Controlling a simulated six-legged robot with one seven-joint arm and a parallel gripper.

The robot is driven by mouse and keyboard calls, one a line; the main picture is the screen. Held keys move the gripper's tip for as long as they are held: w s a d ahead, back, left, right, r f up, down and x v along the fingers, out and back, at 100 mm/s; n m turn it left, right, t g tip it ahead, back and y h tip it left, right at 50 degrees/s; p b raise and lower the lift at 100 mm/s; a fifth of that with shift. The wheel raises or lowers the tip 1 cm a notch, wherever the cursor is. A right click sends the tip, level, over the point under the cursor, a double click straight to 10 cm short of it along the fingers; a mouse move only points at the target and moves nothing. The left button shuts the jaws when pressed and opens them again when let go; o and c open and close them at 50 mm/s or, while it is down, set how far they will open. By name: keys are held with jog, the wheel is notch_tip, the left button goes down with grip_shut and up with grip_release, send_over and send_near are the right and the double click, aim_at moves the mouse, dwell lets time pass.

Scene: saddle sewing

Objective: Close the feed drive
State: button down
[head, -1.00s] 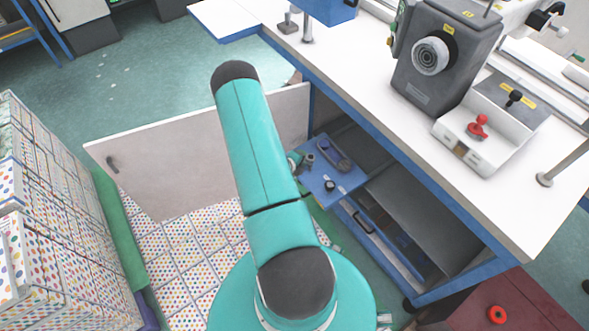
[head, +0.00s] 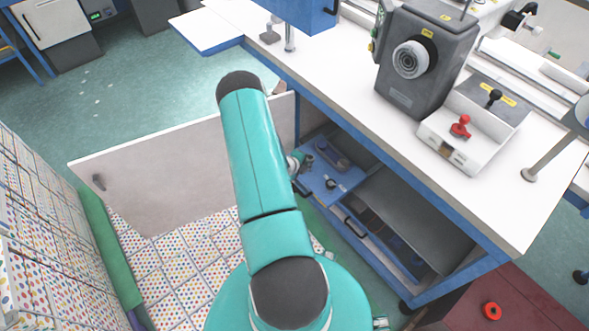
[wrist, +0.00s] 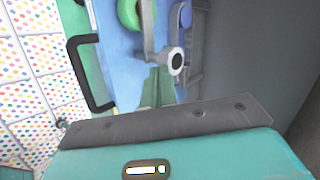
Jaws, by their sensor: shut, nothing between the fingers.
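The feed drive appears to be the blue tray (head: 318,181) with grey mechanical parts, low in the open cabinet under the white bench. A dark handle (head: 300,187) shows at its front edge. In the wrist view the blue plate (wrist: 122,75) carries grey clamp parts and a round white-rimmed knob (wrist: 175,61). A black handle (wrist: 92,75) stands at its left edge. My gripper (wrist: 157,88) shows as dark green fingers, shut and empty, over the blue plate near the knob. I cannot tell whether they touch it. In the head view my arm hides the gripper.
The white cabinet door (head: 165,175) stands open at left. A lower drawer with a black handle (head: 356,227) lies right of the tray. The white bench top (head: 480,205) overhangs the cabinet. Open floor (head: 165,75) lies beyond the door.

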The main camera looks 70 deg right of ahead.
jog(key=s+d, duration=0.4)
jog(key=d, duration=0.4)
jog(key=s+d, duration=0.4)
jog(key=d, duration=0.4)
jog(key=shift+s+d, duration=0.2)
jog(key=shift+d, duration=0.05)
jog(key=shift+s+d+r, duration=0.1)
jog(key=shift+s+r, duration=0.05)
